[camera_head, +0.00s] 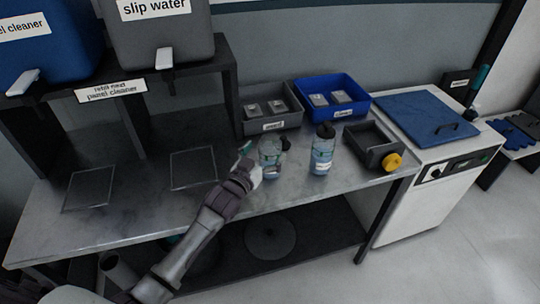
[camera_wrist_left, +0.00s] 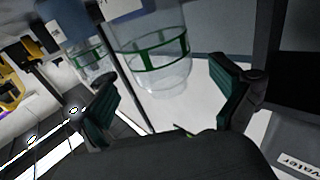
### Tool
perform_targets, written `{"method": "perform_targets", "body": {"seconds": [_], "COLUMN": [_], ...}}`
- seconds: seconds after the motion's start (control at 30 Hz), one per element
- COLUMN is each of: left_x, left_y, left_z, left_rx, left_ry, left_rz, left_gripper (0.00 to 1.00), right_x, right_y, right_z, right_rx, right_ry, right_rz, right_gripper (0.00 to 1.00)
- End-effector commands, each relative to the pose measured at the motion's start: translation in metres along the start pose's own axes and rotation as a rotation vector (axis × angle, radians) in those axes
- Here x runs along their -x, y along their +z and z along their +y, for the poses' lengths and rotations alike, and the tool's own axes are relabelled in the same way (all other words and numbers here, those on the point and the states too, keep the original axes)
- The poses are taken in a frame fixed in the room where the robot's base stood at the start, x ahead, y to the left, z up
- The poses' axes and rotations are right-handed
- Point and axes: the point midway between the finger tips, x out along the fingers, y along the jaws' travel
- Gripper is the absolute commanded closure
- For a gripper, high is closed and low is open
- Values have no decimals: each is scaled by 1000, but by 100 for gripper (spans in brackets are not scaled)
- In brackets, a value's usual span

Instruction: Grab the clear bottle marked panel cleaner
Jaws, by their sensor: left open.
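Two clear bottles with dark tops, green bands and bluish lower parts stand on the grey worktop. The left bottle (camera_head: 271,154) is right beside my left gripper (camera_head: 251,163), and the right bottle (camera_head: 321,152) stands a little further right. Their labels are too small to read. In the left wrist view my gripper (camera_wrist_left: 160,78) is open, with dark green finger pads spread. A clear bottle (camera_wrist_left: 152,50) shows between and beyond the fingers; I cannot tell whether they touch it. The other bottle (camera_wrist_left: 88,62) is behind it on the left. My right gripper is not seen.
A grey bin (camera_head: 270,126) and a blue bin (camera_head: 360,104) sit behind the bottles. A dark open box (camera_head: 366,140) with a yellow knob stands right of them. A dark shelf (camera_head: 133,118) carries a blue tank (camera_head: 62,55) and a grey tank (camera_head: 185,38).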

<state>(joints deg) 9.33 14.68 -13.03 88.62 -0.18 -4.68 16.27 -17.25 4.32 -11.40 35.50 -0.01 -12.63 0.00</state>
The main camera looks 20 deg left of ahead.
Motion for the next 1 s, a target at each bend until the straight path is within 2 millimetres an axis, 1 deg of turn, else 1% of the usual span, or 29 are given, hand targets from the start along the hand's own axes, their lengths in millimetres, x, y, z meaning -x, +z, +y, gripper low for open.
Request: {"method": "perform_targets", "body": {"seconds": [0.03, 0.07, 0.2, 0.3, 0.5, 0.97, 1.0], "left_x": [-10, -14, -30, -34, -34, -34, -34], "left_y": [-5, -6, -3, -2, -2, -2, -2], "left_z": [-2, -3, -2, -2, -2, -2, -2], "left_rx": [0, 0, 2, 1, 1, 0, 0], "left_ry": [0, 0, 0, 1, 1, 0, 1], "left_rz": [1, 1, 1, 0, 0, 0, 0], "left_gripper": [0, 0, 0, 0, 0, 77, 83], "right_x": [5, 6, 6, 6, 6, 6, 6], "right_y": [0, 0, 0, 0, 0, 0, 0], "right_z": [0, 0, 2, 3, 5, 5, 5], "right_rx": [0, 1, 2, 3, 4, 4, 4], "right_ry": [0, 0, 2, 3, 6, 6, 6], "right_rz": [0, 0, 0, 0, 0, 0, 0], "right_gripper": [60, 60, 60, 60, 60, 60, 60]}}
